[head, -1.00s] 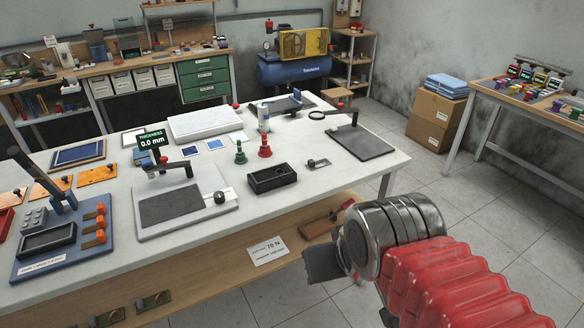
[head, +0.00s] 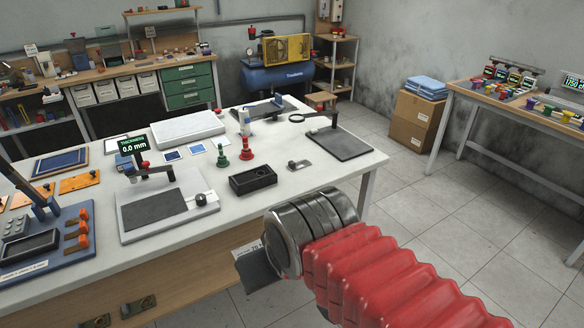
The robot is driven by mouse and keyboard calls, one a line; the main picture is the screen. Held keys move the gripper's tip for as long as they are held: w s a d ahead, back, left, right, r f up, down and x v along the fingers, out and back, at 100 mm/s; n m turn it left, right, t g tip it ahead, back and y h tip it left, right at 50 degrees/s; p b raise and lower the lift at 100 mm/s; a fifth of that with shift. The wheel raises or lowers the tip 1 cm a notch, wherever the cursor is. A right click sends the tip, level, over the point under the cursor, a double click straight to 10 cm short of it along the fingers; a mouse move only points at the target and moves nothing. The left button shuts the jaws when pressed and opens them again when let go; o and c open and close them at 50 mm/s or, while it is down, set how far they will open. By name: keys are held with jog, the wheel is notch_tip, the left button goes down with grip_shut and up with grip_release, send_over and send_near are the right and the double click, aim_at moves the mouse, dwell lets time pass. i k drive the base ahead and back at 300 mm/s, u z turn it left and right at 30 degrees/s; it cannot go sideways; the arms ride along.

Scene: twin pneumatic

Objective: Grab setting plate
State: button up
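A small grey metal plate with a dark knob (head: 299,165) lies on the white workbench (head: 330,175), right of the black open box (head: 253,180); it may be the setting plate, but I cannot tell for sure. A thickness gauge stand (head: 155,207) with a dark pad and a display reading 0.0 mm (head: 133,144) stands to its left. My gripper (head: 290,290) is in front of the bench's near edge, on the end of my red-sleeved arm. Its two dark fingers are apart with nothing visible between them. The arm partly hides the fingers.
A green stamp-like piece (head: 223,158) and a red one (head: 246,150) stand behind the black box. A dark plate on a stand (head: 341,144) is at the bench's right end. A blue base with orange clips (head: 50,240) is at left. Floor is free at right.

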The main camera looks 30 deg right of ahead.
aim_at(293, 167)
jog(key=z, duration=0.05)
jog(key=i, duration=1)
jog(key=u, duration=0.05)
